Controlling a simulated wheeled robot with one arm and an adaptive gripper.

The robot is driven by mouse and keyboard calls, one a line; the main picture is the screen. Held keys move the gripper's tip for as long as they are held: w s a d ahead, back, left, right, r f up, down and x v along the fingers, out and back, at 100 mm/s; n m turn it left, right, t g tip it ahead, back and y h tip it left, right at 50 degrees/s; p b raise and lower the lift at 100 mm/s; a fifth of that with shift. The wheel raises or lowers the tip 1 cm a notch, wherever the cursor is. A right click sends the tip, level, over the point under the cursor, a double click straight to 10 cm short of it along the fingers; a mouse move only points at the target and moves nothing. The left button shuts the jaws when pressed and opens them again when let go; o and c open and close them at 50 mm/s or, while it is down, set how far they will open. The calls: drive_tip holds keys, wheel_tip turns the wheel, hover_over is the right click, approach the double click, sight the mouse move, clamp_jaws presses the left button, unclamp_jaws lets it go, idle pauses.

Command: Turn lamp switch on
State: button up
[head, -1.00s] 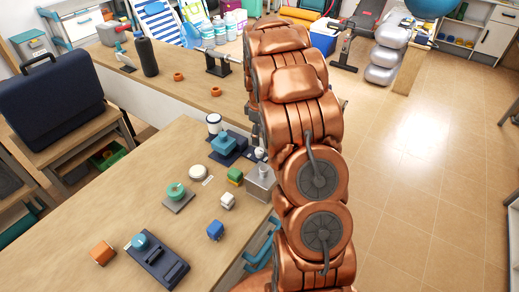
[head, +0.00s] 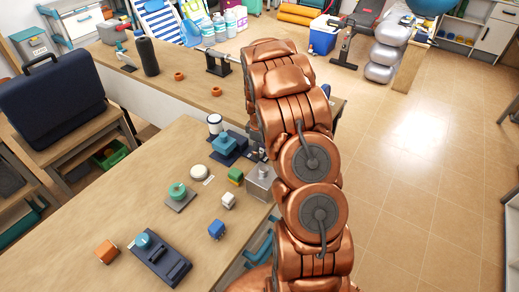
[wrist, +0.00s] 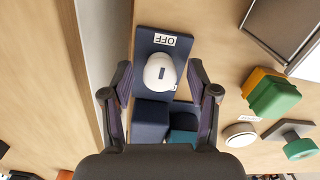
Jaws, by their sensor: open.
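In the wrist view, a white round knob (wrist: 160,72) with a dark slot sits on a navy base plate (wrist: 150,42). An upside-down OFF label (wrist: 165,39) lies on the plate beyond the knob.
A grey metal box (head: 260,184) and a green-yellow block (head: 235,176) stand close to the plate. A white disc (head: 199,172), a green knob (head: 177,190) and a navy panel (head: 160,260) are nearer. The table's left side (head: 90,205) is clear.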

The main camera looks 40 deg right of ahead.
clamp_jaws()
idle(0.3)
drive_tip(key=shift+f+b, duration=0.1)
drive_tip(key=shift+b, duration=0.3)
drive_tip(key=m+b, duration=0.3)
drive_tip(key=shift+f, duration=0.2)
drive_tip(key=m+b, duration=0.4)
drive_tip(key=m, duration=0.1)
drive_tip(key=shift+r+m, duration=0.1)
drive_tip(key=shift+m, duration=0.2)
drive_tip(key=m+b, duration=0.2)
drive_tip(key=m, duration=0.2)
drive_tip(key=shift+a+b, duration=0.1)
drive_tip(key=shift+b, duration=0.3)
drive_tip(key=m+b, duration=0.1)
drive_tip(key=m, duration=0.4)
drive_tip(key=shift+r, duration=0.15)
drive_tip(key=shift+m+b, duration=0.3)
